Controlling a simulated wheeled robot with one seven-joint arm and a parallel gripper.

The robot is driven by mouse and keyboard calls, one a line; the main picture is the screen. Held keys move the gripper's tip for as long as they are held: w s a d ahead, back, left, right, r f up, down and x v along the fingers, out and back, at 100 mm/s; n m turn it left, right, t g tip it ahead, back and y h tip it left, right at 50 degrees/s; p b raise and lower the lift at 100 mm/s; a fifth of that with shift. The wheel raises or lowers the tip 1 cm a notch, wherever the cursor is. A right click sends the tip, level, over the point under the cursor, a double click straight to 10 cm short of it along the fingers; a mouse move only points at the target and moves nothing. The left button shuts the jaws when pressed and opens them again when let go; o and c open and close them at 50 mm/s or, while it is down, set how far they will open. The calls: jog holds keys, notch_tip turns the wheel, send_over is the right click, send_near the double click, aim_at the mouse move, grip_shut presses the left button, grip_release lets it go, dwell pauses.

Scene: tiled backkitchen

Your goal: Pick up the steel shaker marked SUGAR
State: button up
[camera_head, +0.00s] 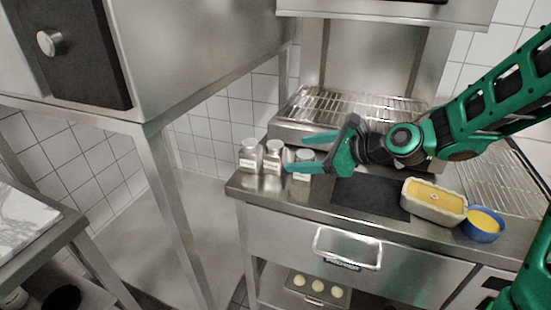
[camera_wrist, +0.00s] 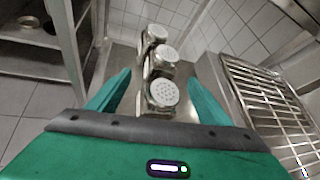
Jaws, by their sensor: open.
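Three steel shakers with perforated lids and pale labels stand in a row on the counter's left end: a left shaker (camera_head: 249,156), a middle shaker (camera_head: 273,157) and a right shaker (camera_head: 303,156). The label print is too small for me to tell which one reads SUGAR. My gripper (camera_head: 295,152) is open at the right shaker, and one finger partly hides it. In the wrist view, the nearest shaker (camera_wrist: 163,95) lies between the fingers of my gripper (camera_wrist: 162,70), with gaps on both sides. The other two shakers (camera_wrist: 160,54) (camera_wrist: 155,33) stand beyond it.
A dark mat (camera_head: 368,197), a cream dish (camera_head: 434,203) with yellow contents and a blue bowl (camera_head: 483,226) lie to the right. A wire rack (camera_head: 345,105) is behind. A tray (camera_head: 318,290) sits below the counter.

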aim_at(284, 155)
jog(key=x, duration=0.8)
jog(key=shift+w, duration=0.1)
jog(key=shift+d, duration=0.1)
jog(key=c, duration=1.5)
jog(key=shift+c, duration=0.2)
